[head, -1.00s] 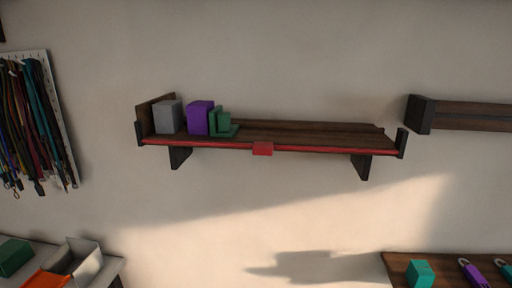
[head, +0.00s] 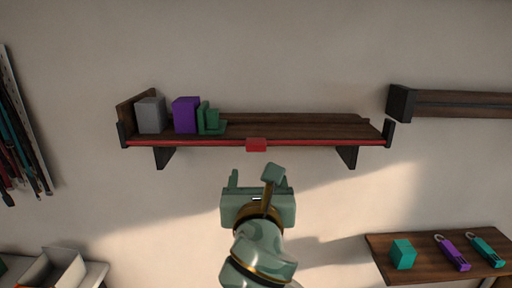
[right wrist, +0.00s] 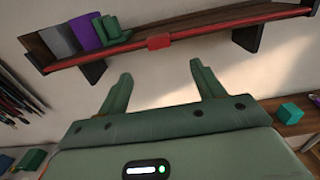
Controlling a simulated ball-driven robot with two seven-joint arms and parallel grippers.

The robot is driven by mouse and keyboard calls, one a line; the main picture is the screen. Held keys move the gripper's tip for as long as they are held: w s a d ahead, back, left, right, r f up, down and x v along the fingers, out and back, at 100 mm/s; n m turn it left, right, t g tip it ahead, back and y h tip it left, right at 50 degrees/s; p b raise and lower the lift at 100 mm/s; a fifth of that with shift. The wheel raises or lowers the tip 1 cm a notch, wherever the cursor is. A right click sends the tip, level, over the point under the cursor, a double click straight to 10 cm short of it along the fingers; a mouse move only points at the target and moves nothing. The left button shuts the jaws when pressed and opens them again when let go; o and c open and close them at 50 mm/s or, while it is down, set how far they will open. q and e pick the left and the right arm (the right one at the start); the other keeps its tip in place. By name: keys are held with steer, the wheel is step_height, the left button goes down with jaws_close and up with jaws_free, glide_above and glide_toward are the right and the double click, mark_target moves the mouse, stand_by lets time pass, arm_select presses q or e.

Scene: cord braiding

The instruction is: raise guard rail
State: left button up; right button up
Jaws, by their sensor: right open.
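The guard rail (head: 200,144) is a red bar along the front edge of the wooden wall shelf (head: 300,127), low at shelf level between two dark end brackets. A red tab (head: 256,145) sits at its middle. In the right wrist view the rail (right wrist: 220,34) and tab (right wrist: 159,42) show beyond the fingers. My right gripper (head: 254,178) is open and empty, below the tab and apart from it. Its two fingers (right wrist: 160,80) point up toward the rail. My left gripper is not in view.
On the shelf's left stand a grey block (head: 150,115), a purple block (head: 186,115) and a green piece (head: 209,119). A second shelf (head: 460,104) is at right. A lower table (head: 420,268) holds a teal block (head: 403,254) and cord pieces. The wall between is clear.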

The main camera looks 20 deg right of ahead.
mark_target(256, 147)
steer(key=p+x, duration=0.2)
steer(key=x, duration=1.1)
steer(key=shift+w+a+p, duration=0.1)
steer(key=shift+p, duration=0.3)
steer(key=shift+w+f, duration=0.1)
steer(key=shift+w, duration=0.35)
steer(key=shift+c, duration=0.4)
steer(key=c, duration=1.3)
step_height(256, 147, up, 5)
steer(key=shift+f+p, duration=0.15)
steer(key=shift+p, duration=0.55)
steer(key=o, duration=1.4)
